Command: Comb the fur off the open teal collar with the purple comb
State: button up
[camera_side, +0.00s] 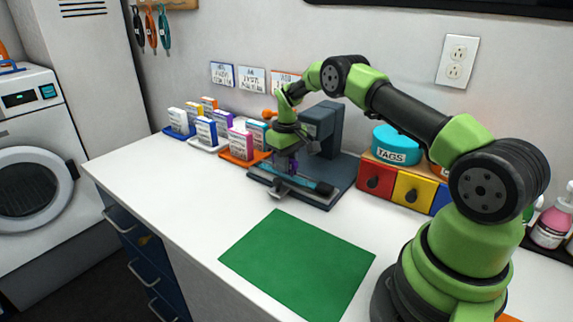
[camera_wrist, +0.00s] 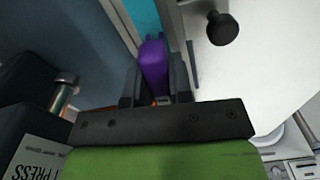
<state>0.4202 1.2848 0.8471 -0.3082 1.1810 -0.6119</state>
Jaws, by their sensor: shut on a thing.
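My gripper (camera_side: 287,158) is over the base of a dark grey press (camera_side: 322,122) at the back of the counter. It is shut on the purple comb (camera_side: 293,168), which points down between its fingers. In the wrist view the comb (camera_wrist: 153,62) stands between the two dark fingers, its far end close to a teal strip. This strip, seemingly the teal collar (camera_wrist: 145,14), lies between grey metal bars. In the side view the teal collar (camera_side: 321,187) shows only partly along the press's front. Any fur is too small to see, and whether the comb touches the collar is hidden.
Several boxes on coloured trays (camera_side: 240,158) stand left of the press. A round teal tin (camera_side: 397,145) labelled TAGS sits on a unit of coloured drawers (camera_side: 411,188) to the right. A green mat (camera_side: 297,264) lies bare in front. The counter between is clear.

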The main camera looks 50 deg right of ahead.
jog(key=shift+r, duration=3.1)
jog(key=shift+a+r, duration=0.15)
jog(key=shift+a, duration=0.05)
jog(key=s+a+r, duration=0.5)
jog(key=a, duration=0.3)
jog(key=s+a+r+n, duration=0.1)
jog(key=s+a+r, duration=0.4)
jog(key=a, duration=0.4)
jog(key=shift+a+r+n, duration=0.15)
jog(key=shift+r+n, duration=0.1)
jog(key=shift+n, duration=0.05)
